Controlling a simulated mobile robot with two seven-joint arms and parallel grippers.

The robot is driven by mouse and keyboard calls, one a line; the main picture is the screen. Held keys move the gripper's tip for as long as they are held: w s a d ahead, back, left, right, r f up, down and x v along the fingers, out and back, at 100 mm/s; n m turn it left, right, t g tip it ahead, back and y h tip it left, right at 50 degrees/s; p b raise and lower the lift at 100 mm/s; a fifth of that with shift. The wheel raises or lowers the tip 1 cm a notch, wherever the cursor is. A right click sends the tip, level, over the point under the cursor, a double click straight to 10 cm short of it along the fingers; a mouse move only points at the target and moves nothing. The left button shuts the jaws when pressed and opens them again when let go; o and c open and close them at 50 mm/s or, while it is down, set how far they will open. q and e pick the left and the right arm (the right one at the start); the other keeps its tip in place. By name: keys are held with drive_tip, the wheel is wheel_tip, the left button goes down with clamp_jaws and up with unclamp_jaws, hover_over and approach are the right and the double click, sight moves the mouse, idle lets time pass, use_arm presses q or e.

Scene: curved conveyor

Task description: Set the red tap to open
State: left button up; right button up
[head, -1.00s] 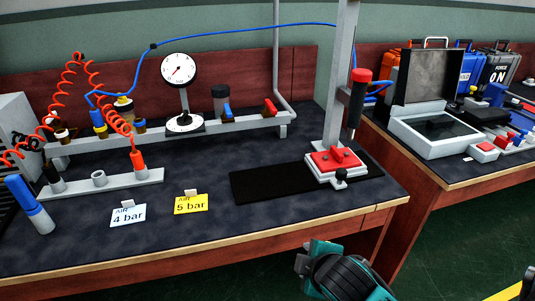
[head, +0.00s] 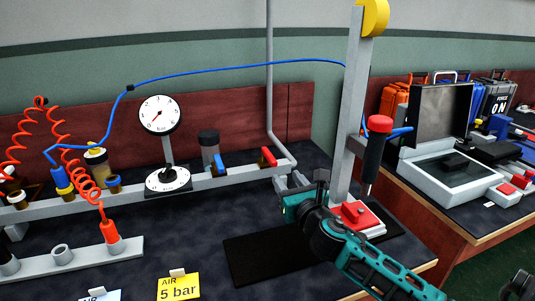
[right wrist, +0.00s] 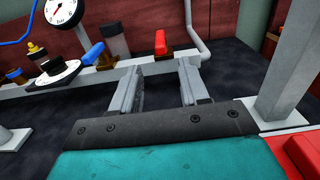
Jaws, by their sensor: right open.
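The red tap (head: 268,156) is a small red handle on the grey pipe rail at the back of the bench, just left of the grey riser pipe. In the right wrist view the red tap (right wrist: 160,42) stands upright, above and beyond the gap between my fingers. My right gripper (head: 290,182) is open and empty, in front of the rail and short of the tap, with clear space visible between. Its two grey fingers (right wrist: 163,85) point towards the tap in the right wrist view. My left gripper is not in view.
A blue tap (head: 219,162) and a pressure gauge (head: 160,115) stand left of the red tap. The grey press column (head: 352,105) and its red-topped base (head: 355,215) stand right of my gripper. A yellow "5 bar" card (head: 178,286) lies on the dark bench.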

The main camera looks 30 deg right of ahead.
sight(275, 163)
drive_tip(key=b+x, duration=0.1)
drive_tip(key=x, duration=1)
drive_tip(key=shift+b, duration=0.4)
drive_tip(key=shift+w+d, duration=0.15)
drive_tip(key=shift+w, duration=0.35)
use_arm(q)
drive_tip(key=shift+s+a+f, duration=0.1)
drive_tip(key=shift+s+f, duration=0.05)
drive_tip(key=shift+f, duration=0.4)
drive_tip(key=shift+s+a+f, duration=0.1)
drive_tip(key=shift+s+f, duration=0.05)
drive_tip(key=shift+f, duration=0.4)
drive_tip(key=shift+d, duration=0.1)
use_arm(e)
drive_tip(key=shift+c, duration=0.3)
drive_tip(key=c, duration=0.6)
clamp_jaws()
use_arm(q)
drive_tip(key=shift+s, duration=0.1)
